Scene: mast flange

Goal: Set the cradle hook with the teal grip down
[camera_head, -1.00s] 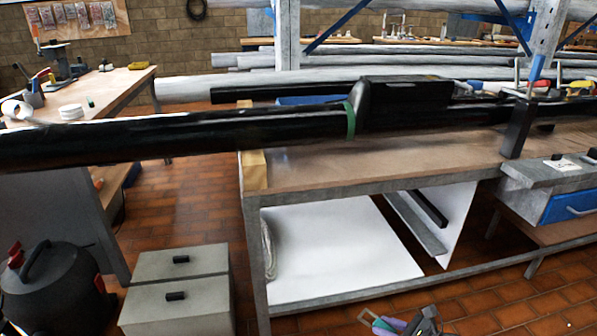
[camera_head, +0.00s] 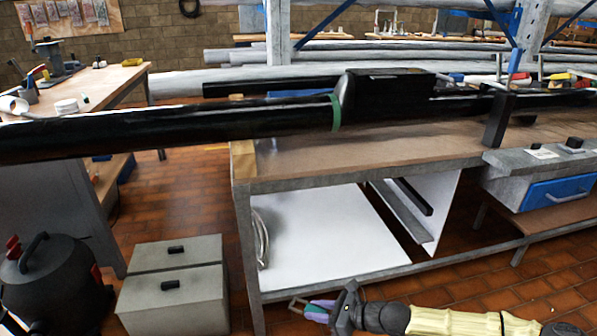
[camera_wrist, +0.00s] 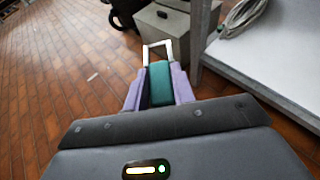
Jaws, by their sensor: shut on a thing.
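The cradle hook has a teal grip (camera_wrist: 160,84) and a pale, squared metal loop (camera_wrist: 158,45) pointing away from me in the wrist view. My gripper (camera_wrist: 158,88) has purple fingers shut on the teal grip, one on each side. In the head view my gripper (camera_head: 318,309) is low at the bottom centre, in front of the workbench's lower frame. The hook's pale end (camera_head: 296,302) points left there and looks clear of the bench. The hook is small and partly covered by the fingers. Its height above the floor is hard to tell.
A long black mast (camera_head: 180,128) with a green band (camera_head: 336,112) lies across the workbench (camera_head: 330,180). Below are a white panel (camera_head: 330,238) and coiled cable (camera_head: 261,238). Grey boxes (camera_head: 172,300) and a dark vacuum (camera_head: 50,285) stand left. Brick floor (camera_head: 195,200) between benches is open.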

